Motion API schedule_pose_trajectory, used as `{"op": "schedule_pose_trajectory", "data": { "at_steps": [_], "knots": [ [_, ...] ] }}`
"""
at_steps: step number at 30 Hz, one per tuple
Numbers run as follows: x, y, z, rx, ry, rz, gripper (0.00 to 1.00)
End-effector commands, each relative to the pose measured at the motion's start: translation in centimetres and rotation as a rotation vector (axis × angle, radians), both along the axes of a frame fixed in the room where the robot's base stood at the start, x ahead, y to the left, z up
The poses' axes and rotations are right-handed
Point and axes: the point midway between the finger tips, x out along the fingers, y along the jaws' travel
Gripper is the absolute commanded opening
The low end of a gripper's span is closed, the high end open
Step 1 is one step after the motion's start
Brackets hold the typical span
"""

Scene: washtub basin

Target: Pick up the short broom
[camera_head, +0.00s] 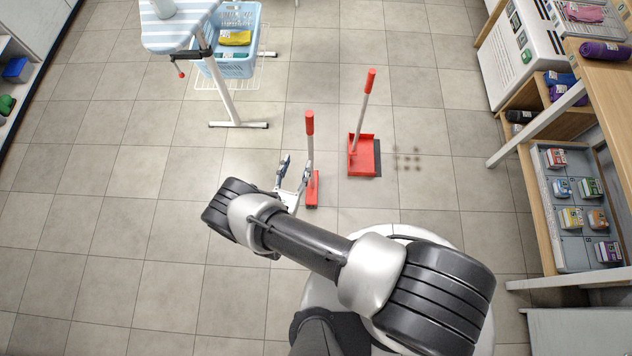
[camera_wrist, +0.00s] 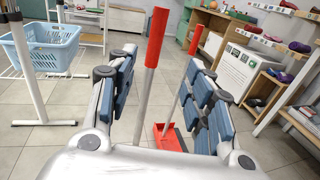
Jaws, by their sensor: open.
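The short broom (camera_head: 310,123) stands upright on the tiled floor, with a red grip, a grey stick and a red head (camera_head: 313,189). My gripper (camera_head: 293,168) is open just left of its stick in the head view. In the wrist view the broom's red grip (camera_wrist: 157,38) and stick show between the open fingers (camera_wrist: 160,95), nearer the left finger. I cannot tell whether any finger touches the stick. The broom's head is hidden in the wrist view.
A red dustpan (camera_head: 362,155) with an upright red-topped handle stands right of the broom, close by. Dark spots (camera_head: 408,158) mark the floor beside it. An ironing board (camera_head: 180,30) and blue basket (camera_head: 236,62) stand at back left. Wooden shelving (camera_head: 550,190) lines the right. Floor at left is clear.

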Motion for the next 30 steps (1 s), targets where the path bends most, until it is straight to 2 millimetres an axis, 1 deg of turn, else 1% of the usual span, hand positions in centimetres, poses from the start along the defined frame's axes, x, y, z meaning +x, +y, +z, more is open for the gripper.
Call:
{"op": "schedule_pose_trajectory", "data": {
  "at_steps": [1, 3, 5, 8, 18, 22, 28, 30],
  "knots": [
    [-0.5, 0.1, -0.9, -0.012, 0.002, 0.029, 0.47],
    [-0.7, 0.1, -1.4, -0.019, 0.002, 0.048, 0.47],
    [-0.4, 0.0, -1.6, -0.021, 0.004, 0.054, 0.47],
    [1.2, -0.5, -1.6, -0.020, 0.004, 0.049, 0.47],
    [8.3, -2.2, -1.6, -0.020, 0.003, 0.048, 0.47],
    [10.1, -2.5, -1.6, -0.021, 0.004, 0.051, 0.47],
    [11.4, -2.7, -1.4, -0.021, 0.004, 0.052, 0.47],
    [12.2, -3.0, -1.3, -0.020, 0.004, 0.050, 0.47]
  ]
}}
